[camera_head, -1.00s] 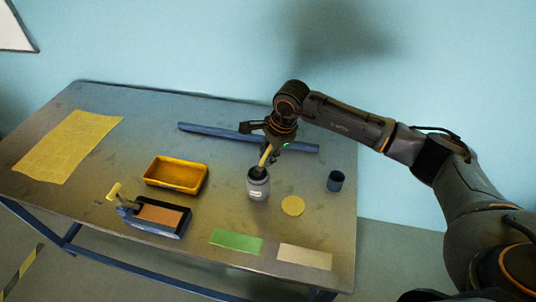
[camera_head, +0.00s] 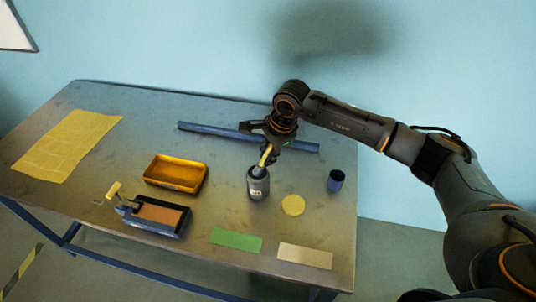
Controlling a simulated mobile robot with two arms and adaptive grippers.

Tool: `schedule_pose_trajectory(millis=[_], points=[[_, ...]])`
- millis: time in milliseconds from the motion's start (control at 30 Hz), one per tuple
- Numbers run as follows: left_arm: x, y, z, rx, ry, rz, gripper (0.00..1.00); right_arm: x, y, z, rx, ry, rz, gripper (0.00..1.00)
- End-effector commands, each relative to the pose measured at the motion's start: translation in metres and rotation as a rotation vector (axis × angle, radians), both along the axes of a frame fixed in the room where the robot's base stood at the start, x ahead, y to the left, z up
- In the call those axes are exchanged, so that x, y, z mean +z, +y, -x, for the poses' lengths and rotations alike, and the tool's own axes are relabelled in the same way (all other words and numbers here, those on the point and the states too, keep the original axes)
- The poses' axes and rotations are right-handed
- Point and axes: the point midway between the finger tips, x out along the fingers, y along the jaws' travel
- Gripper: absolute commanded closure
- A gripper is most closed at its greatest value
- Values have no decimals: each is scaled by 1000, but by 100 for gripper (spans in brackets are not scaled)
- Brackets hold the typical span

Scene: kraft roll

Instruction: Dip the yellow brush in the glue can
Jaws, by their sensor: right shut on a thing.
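The glue can (camera_head: 258,187) is a small grey can with a pale label, standing near the middle of the metal table. My right gripper (camera_head: 268,146) is above it, shut on the yellow brush (camera_head: 264,158). The brush slants down to the can's mouth, and its lower end appears to be inside the can. The bristles cannot be made out. My left gripper does not show.
A long blue bar (camera_head: 215,131) lies behind the can. A yellow tray (camera_head: 174,184) and a blue device with a tan top (camera_head: 159,214) stand left. A yellow disc (camera_head: 293,205), blue cup (camera_head: 335,181), green sheet (camera_head: 236,240) and beige sheet (camera_head: 304,256) lie right and front.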

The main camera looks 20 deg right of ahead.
Motion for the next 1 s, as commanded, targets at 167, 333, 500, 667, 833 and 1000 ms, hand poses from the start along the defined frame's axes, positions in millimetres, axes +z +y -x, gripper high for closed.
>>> schedule_pose_trajectory(millis=[167, 333, 500, 667, 833, 1000], points=[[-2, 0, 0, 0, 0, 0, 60, -2, 0, 1, 0, 3, 2, 100], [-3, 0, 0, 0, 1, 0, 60, -2, 0, 1, 0, 3, 2, 100], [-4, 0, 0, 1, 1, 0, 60, -2, 0, 1, 0, 4, 2, 100], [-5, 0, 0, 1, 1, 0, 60, -3, 0, 1, 0, 5, 2, 100], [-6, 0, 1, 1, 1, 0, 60, -3, 0, 1, 0, 5, 2, 100], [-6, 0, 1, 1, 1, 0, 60, -4, 0, 2, 1, 6, 2, 100]])
